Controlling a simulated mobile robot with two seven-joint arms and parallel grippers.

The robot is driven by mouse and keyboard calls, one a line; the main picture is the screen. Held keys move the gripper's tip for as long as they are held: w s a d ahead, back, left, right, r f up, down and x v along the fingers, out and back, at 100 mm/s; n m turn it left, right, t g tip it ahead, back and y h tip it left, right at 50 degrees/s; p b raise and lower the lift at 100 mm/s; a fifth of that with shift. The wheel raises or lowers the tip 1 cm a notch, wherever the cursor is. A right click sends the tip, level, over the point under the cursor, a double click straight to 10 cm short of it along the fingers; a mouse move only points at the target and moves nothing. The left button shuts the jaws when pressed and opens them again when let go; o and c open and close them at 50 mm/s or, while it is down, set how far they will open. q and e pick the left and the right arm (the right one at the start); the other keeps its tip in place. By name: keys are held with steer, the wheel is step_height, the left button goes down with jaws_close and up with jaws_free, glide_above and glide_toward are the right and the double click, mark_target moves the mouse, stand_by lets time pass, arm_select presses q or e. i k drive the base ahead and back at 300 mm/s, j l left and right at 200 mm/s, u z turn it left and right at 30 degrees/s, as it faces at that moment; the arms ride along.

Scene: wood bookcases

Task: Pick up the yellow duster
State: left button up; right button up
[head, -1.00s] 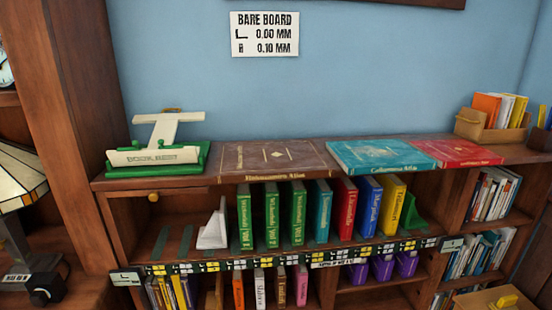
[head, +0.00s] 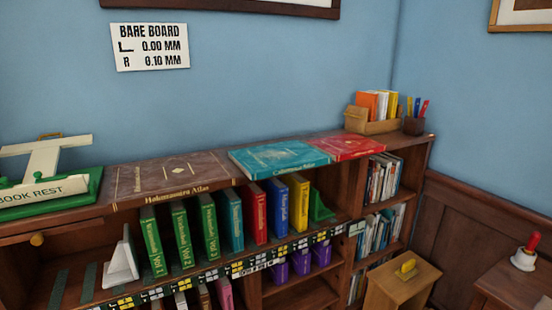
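The bookcase (head: 330,225) holds upright books, with large atlases (head: 280,158) on top. A book rest (head: 45,190) stands at the left. A wooden organizer (head: 372,125) and pen cup (head: 414,126) stand at the far end. A table with a bell (head: 524,259) is at the right.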

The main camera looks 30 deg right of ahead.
mark_target(408, 271)
steer(key=z, duration=1.95)
